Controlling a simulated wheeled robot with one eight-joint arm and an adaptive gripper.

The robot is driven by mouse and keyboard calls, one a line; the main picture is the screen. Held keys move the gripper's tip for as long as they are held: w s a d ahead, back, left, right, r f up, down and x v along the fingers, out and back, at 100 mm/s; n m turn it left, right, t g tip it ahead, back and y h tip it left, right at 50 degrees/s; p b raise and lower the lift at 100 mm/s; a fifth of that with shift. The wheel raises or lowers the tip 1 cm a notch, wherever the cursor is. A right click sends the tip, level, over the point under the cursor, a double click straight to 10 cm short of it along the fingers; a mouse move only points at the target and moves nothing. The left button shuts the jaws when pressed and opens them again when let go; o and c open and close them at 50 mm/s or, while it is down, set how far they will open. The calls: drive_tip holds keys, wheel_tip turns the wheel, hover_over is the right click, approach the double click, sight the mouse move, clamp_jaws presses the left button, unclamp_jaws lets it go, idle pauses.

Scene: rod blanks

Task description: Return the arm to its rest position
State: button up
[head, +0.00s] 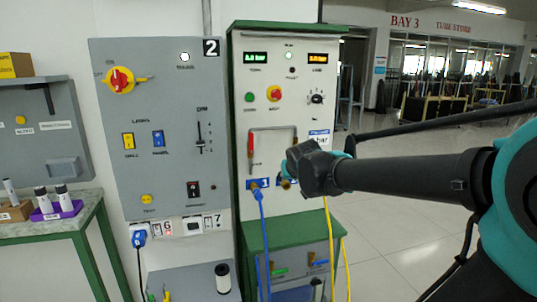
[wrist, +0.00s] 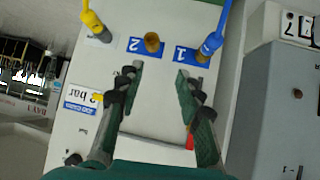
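My arm (head: 400,176) reaches in from the right in the head view. My gripper (head: 300,168) is in front of the white panel of the green-framed cabinet (head: 265,65). In the wrist view, my gripper (wrist: 158,76) has its two dark fingers spread apart. Only bare panel shows between them, and nothing is held. The brass port (wrist: 152,42) by label 2 is bare and lies just beyond the fingertips. I cannot tell whether the fingers touch the panel.
A blue hose plug (wrist: 211,43) sits at label 1, and a yellow plug (wrist: 94,24) sits on the other side of port 2. A red-handled pipe (head: 251,146) is left of my gripper. The grey panel (head: 155,185) stands further left. Open floor (head: 410,250) lies at right.

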drive_tip(key=s+d+f+m+g, duration=0.1)
drive_tip(key=s+d+f+g, duration=0.2)
drive_tip(key=s+f, duration=0.9)
drive_tip(key=s+d+f+g+h, duration=0.1)
drive_tip(key=s+d+f+g, duration=0.2)
drive_tip(key=s+d+f, duration=0.6)
drive_tip(key=s+f, duration=0.3)
drive_tip(key=shift+s+d+f+m, duration=0.15)
drive_tip(key=shift+d+m, duration=0.05)
drive_tip(key=shift+m, duration=0.2)
drive_tip(key=shift+o, duration=0.6)
